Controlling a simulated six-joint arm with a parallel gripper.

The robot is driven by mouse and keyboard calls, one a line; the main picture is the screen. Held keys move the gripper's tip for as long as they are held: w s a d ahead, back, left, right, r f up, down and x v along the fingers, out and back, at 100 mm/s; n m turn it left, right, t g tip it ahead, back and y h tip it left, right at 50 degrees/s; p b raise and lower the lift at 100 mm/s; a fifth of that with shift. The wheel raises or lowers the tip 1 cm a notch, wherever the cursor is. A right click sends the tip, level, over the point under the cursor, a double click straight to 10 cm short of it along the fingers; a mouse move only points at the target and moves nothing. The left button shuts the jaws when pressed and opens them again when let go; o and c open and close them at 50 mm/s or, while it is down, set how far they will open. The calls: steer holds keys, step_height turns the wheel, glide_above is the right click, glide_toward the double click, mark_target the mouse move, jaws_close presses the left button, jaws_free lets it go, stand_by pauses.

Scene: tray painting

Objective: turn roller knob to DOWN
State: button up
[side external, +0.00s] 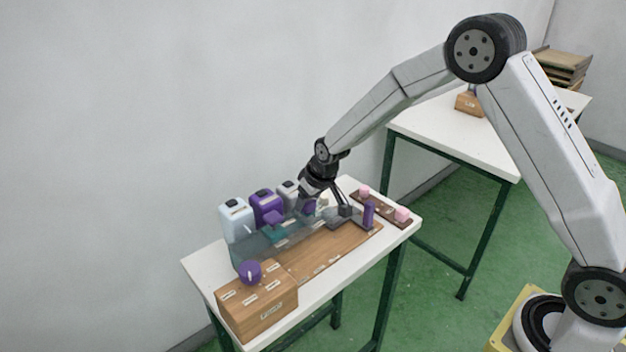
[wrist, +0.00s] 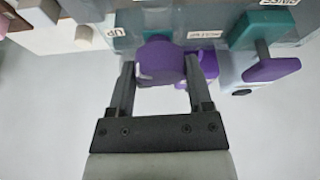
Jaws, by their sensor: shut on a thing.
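The roller knob (wrist: 160,58) is a round purple knob on the grey, see-through front of the painting machine. In the wrist view it sits between the two fingers of my gripper (wrist: 160,68), which is shut on it. A white UP label (wrist: 115,32) is left of the knob, and another white label (wrist: 205,34), upside down and hard to read, is to its right. I cannot make out which label the knob points at. In the side view my gripper (side external: 311,206) is at the machine, and the purple knob (side external: 309,208) shows at its fingers.
White and purple paint containers (side external: 266,206) stand along the machine's back. A wooden box (side external: 257,304) with another purple knob (side external: 250,271) is at the table's near left.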

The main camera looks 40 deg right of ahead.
steer(key=shift+a+m+g+h, duration=0.15)
steer(key=shift+m+h, duration=0.35)
steer(key=shift+m, duration=0.85)
steer(key=shift+d+m+g+h, duration=0.15)
steer(key=shift+m+h, duration=0.35)
steer(key=shift+m, duration=0.85)
steer(key=shift+w+a+m+g+h, duration=0.15)
steer(key=shift+m+h, duration=0.25)
steer(key=shift+m, duration=0.7)
steer(key=shift+s+m+g+h, duration=0.15)
steer(key=shift+m+h, duration=0.25)
steer(key=shift+m, duration=0.7)
steer(key=shift+w, duration=0.1)
steer(key=o, duration=1.3)
steer(key=shift+r, duration=0.1)
steer(key=shift+v, duration=3.9)
